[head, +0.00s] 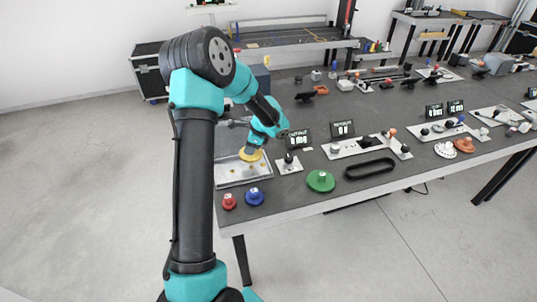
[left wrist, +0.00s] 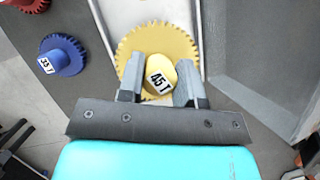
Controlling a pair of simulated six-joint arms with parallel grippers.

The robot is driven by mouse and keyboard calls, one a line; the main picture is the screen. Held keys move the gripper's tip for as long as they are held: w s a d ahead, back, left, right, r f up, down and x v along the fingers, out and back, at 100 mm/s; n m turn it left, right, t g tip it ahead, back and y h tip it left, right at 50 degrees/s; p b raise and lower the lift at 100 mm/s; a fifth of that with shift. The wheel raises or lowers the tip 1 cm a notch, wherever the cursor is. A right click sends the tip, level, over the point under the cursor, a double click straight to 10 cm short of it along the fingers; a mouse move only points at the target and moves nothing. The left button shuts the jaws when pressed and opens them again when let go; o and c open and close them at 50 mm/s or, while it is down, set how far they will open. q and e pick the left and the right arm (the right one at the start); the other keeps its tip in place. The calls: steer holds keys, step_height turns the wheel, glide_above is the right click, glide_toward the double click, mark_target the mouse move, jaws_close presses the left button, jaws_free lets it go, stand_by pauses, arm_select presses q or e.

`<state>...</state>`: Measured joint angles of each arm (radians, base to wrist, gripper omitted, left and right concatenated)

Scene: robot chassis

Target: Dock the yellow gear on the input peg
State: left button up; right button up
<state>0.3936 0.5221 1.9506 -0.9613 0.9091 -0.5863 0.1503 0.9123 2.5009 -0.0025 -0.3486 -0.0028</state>
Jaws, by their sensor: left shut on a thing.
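The yellow gear (head: 251,155) is at the end of my left arm, over or on the pale shallow tray (head: 230,176). In the left wrist view the yellow gear (left wrist: 142,42) shows its toothed disc and a hub labelled 45T. My left gripper (left wrist: 160,80) is shut on the hub, one finger on each side. Whether the gear touches the tray is hidden. A small white plate with a dark upright post (head: 289,162) stands just right of the tray. I cannot tell which peg is the input peg. My right gripper is not in view.
A red gear (head: 229,201) and a blue gear (head: 254,196) lie near the table's front edge. Bare tabletop lies between blue and green gears.

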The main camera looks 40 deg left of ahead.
arm_select(q)
steer(key=shift+a+f, duration=0.15)
stand_by(0.3)
steer(key=shift+f, duration=2.75)
steer(key=shift+f, duration=0.55)
steer(key=o, duration=0.7)
steer(key=shift+r, duration=0.1)
steer(key=shift+v, duration=5.35)
